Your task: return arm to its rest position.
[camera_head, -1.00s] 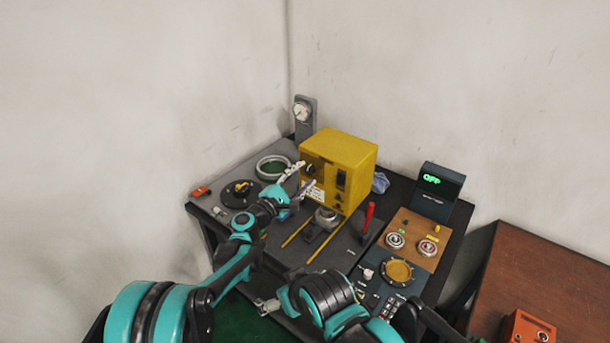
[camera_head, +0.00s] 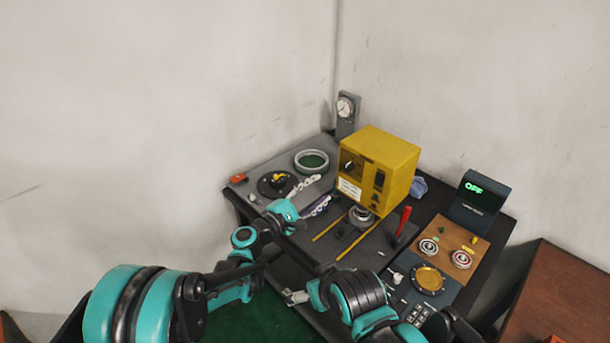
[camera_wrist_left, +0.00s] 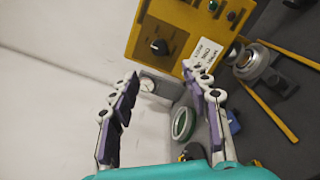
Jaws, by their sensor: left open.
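My left arm, teal and black, reaches in from the left over the workbench. Its left gripper (camera_head: 324,189) is open and empty, with white fingers and purple pads. It is just left of the yellow box (camera_head: 383,165), over the bench's left part. In the left wrist view the two fingers (camera_wrist_left: 160,76) stand wide apart with nothing between them, and the yellow box (camera_wrist_left: 165,35) is beyond them. My right arm is at the bottom centre. A pale end piece (camera_head: 296,297) beside it may be the right gripper; its jaws are not clear.
The dark bench (camera_head: 375,243) holds a green-centred ring (camera_head: 311,161), a black disc (camera_head: 277,184), a grey dial stand (camera_head: 347,113), yellow rods (camera_head: 357,241), a red-handled tool (camera_head: 401,223) and a display reading OFF (camera_head: 480,198). A brown table (camera_head: 545,290) stands at right.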

